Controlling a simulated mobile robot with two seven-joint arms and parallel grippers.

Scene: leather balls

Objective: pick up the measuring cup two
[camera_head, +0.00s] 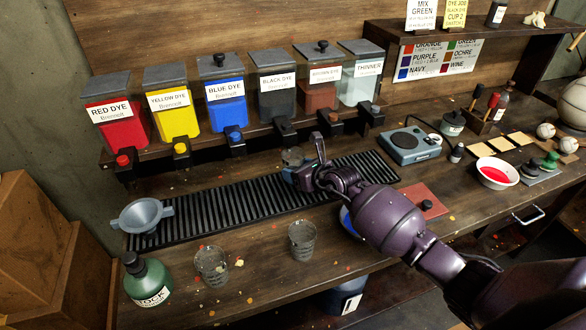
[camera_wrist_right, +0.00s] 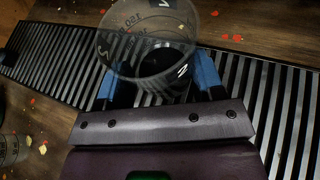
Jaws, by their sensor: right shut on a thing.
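A clear measuring cup (camera_wrist_right: 135,40) with dark graduation marks is between the blue-padded fingertips of my right gripper (camera_wrist_right: 157,78) in the wrist view. In the head view the cup (camera_head: 292,157) is partly hidden by my right gripper (camera_head: 300,174), which is shut on it over the black slatted drip grate (camera_head: 220,208). The cup's mouth faces the wrist camera. I cannot tell whether its base touches the grate. Two other clear measuring cups stand on the bench in front, one at the left (camera_head: 211,266) and one nearer the middle (camera_head: 302,240). My left gripper is not in view.
Dye dispensers with taps line the back, including red (camera_head: 116,122), blue (camera_head: 226,105) and thinner (camera_head: 358,86). A funnel (camera_head: 143,217) and a green stock bottle (camera_head: 147,279) are at left. A grey scale (camera_head: 410,144) and a white bowl of red liquid (camera_head: 497,173) are at right.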

